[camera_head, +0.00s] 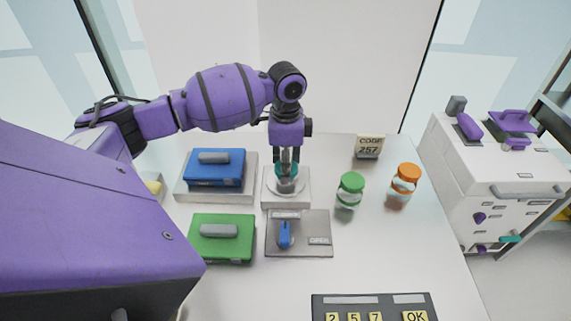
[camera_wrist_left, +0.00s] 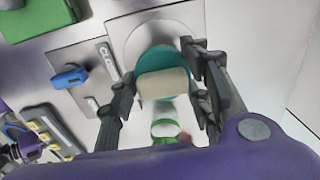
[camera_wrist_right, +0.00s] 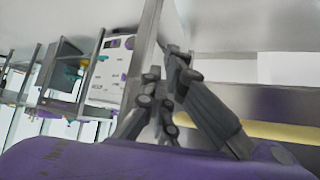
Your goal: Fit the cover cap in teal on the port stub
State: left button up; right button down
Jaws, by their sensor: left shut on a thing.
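The teal cover cap (camera_head: 287,170) is in my left gripper (camera_head: 286,157), which points straight down and is shut on it. In the left wrist view the teal cap (camera_wrist_left: 160,60) with its pale grip block lies between the left fingers (camera_wrist_left: 162,85). The grey port stub (camera_head: 286,187) stands on a pale square base (camera_head: 272,202) directly under the cap. I cannot tell whether cap and stub touch; the wrist view hides the stub. My right gripper (camera_wrist_right: 163,95) shows only in its own wrist view, its fingers close together and nothing seen between them.
A blue case (camera_head: 215,168) on a tray and a green case (camera_head: 221,239) lie left. A panel with a blue switch (camera_head: 285,234) sits in front. Green-lidded (camera_head: 350,190) and orange-lidded (camera_head: 405,180) jars stand right. A code sign (camera_head: 369,147) is behind; a keypad (camera_head: 374,309) is nearest.

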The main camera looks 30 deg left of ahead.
jog(key=shift+w+a+r, duration=0.3)
jog(key=shift+w+r, duration=0.25)
jog(key=shift+w, duration=0.3)
jog(key=shift+s, duration=0.1)
jog(key=shift+s+d+f, duration=0.15)
jog(key=shift+s+d, duration=0.1)
jog(key=shift+s, duration=0.15)
pick_arm(q)
jog(key=shift+f, duration=0.1)
jog(key=shift+f+p, duration=0.15)
jog(key=shift+p, duration=0.15)
pick_arm(e)
jog(key=shift+w+a+r, duration=0.15)
jog(key=shift+w+r, duration=0.25)
jog(key=shift+w, duration=0.3)
